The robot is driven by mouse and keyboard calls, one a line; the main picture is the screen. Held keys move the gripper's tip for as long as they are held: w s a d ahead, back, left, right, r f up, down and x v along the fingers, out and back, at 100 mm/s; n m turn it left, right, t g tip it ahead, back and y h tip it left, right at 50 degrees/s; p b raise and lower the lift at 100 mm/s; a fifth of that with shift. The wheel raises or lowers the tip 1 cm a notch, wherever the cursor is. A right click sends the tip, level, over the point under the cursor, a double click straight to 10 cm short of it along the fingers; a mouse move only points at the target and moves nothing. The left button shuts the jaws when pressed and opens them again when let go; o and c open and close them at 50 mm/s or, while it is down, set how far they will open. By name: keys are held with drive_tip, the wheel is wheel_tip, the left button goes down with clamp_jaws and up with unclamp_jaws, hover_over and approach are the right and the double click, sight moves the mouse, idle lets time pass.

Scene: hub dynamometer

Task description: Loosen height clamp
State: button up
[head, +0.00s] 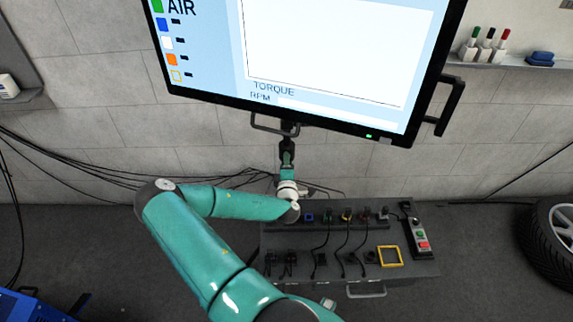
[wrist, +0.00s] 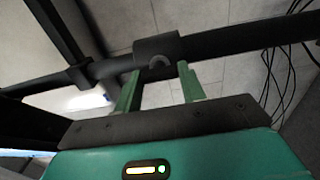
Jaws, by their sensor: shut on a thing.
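The height clamp (wrist: 158,45) is a dark collar around a dark pole in the wrist view, with a small rounded part on its near side. My gripper (wrist: 159,75) has its two green fingers on either side of that part and is shut on the clamp; the exact contact is hard to see. In the head view my gripper (head: 287,148) reaches up just below the large monitor (head: 340,45), and the clamp there is too dark and small to make out.
A grey console (head: 410,262) with plugs, cables and a yellow square frame stands below my forearm. Black cables hang along the tiled wall at left. A shelf (head: 545,66) with bottles is at upper right, a wheel (head: 562,232) at far right. Floor is clear between console and wheel.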

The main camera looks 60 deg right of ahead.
drive_tip(key=o, duration=1)
drive_tip(key=shift+a, duration=0.1)
drive_tip(key=v, duration=1.3)
drive_tip(key=shift+s+a, duration=0.2)
drive_tip(key=shift+a, duration=0.05)
